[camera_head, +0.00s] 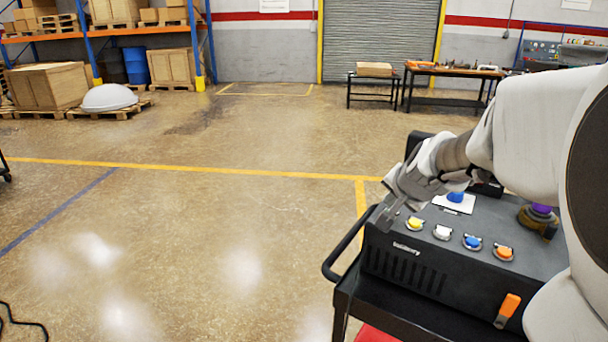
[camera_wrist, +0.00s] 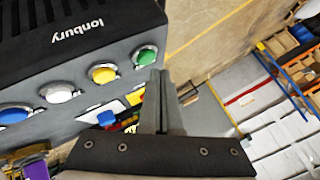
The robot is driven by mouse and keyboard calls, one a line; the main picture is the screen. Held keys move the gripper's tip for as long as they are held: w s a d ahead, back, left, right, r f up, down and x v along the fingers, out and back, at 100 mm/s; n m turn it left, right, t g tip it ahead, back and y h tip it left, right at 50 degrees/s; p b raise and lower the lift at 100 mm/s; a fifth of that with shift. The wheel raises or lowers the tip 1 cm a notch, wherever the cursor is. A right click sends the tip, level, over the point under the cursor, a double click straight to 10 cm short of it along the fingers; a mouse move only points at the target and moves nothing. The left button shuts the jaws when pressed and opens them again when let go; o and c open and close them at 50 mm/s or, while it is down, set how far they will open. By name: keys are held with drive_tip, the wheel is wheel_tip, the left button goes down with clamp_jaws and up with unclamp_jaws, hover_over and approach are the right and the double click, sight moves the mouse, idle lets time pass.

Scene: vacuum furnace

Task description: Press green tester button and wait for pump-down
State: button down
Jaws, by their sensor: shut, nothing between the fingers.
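The tester is a dark box (camera_head: 400,262) with a row of coloured buttons along its top edge and an "Ionbury" label. The green button (camera_wrist: 145,56) shows in the wrist view at the end of the row, beside the yellow button (camera_wrist: 102,74). In the head view my gripper hides the green button. My gripper (camera_head: 384,221) is shut and empty, pointing down at the box's left corner. In the wrist view its fingertips (camera_wrist: 160,72) appear right beside the green button; I cannot tell whether they touch it.
White (camera_head: 442,232), blue (camera_head: 472,242) and orange (camera_head: 503,252) buttons continue the row. A purple-topped part (camera_head: 540,212) stands at the box's right. The box sits on a black cart with a side handle (camera_head: 335,272).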

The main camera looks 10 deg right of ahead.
drive_tip(key=shift+f, duration=0.1)
idle(0.4)
drive_tip(key=shift+f+b, duration=0.35)
drive_tip(key=shift+b, duration=0.1)
drive_tip(key=shift+f+b, duration=0.4)
drive_tip(key=shift+b, duration=0.05)
idle(0.4)
drive_tip(key=shift+r, duration=0.1)
drive_tip(key=shift+r+p, duration=0.75)
wheel_tip(320, 180, up, 5)
drive_tip(key=p, duration=0.4)
idle(0.6)
